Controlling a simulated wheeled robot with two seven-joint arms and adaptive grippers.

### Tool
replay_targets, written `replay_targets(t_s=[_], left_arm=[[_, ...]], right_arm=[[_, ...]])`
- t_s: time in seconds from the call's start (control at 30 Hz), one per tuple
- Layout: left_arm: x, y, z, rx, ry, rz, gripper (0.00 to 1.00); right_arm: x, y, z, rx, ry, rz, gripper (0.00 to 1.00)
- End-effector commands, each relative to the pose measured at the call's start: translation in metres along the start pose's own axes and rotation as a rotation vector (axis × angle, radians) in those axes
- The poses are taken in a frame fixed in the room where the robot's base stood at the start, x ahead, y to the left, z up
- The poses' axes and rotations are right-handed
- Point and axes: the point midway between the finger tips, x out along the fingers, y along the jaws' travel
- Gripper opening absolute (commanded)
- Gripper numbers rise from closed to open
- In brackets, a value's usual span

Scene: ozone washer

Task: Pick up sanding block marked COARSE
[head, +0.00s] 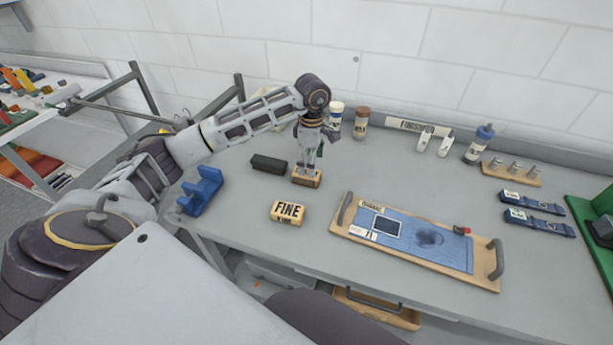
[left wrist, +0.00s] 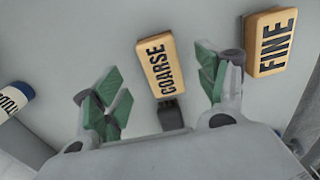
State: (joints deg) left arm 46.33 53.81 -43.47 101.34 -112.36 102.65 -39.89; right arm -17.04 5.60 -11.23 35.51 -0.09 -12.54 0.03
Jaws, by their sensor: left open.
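The sanding block marked COARSE (left wrist: 161,66) is tan with black lettering and lies on the grey bench. In the left wrist view it sits between the two open green-padded fingers of my left gripper (left wrist: 160,90), with a gap on both sides. In the head view the same block (head: 306,180) shows just below my left gripper (head: 308,168), partly covered by it. The block marked FINE (head: 286,211) lies nearer the front, and shows at right in the left wrist view (left wrist: 271,43). My right gripper is not in view.
A dark block (head: 269,164) lies left of the COARSE block. A blue holder (head: 201,191) stands at the bench's left end. A wooden tray (head: 341,225) with a blue mat is to the right. Bottles (head: 361,123) stand behind. Bare bench surrounds the FINE block.

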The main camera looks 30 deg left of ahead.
Motion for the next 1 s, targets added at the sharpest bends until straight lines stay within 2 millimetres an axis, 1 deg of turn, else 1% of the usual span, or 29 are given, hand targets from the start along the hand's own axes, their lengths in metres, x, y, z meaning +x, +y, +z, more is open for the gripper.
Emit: replay_targets(t_s=[0.1, 0.57, 0.77, 1.0], left_arm=[[0.005, 0.0, 0.0, 0.0, 0.0, 0.0, 0.73], [0.009, 0.0, 0.0, 0.0, 0.001, 0.0, 0.73], [0.022, -0.001, -0.001, 0.0, 0.0, -0.002, 0.73], [0.046, 0.0, -0.003, 0.0, 0.001, -0.003, 0.73]], right_arm=[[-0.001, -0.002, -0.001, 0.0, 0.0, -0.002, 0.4], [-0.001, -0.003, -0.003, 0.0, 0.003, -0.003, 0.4], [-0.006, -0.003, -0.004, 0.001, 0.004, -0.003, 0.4], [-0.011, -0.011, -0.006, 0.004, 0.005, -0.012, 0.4]])
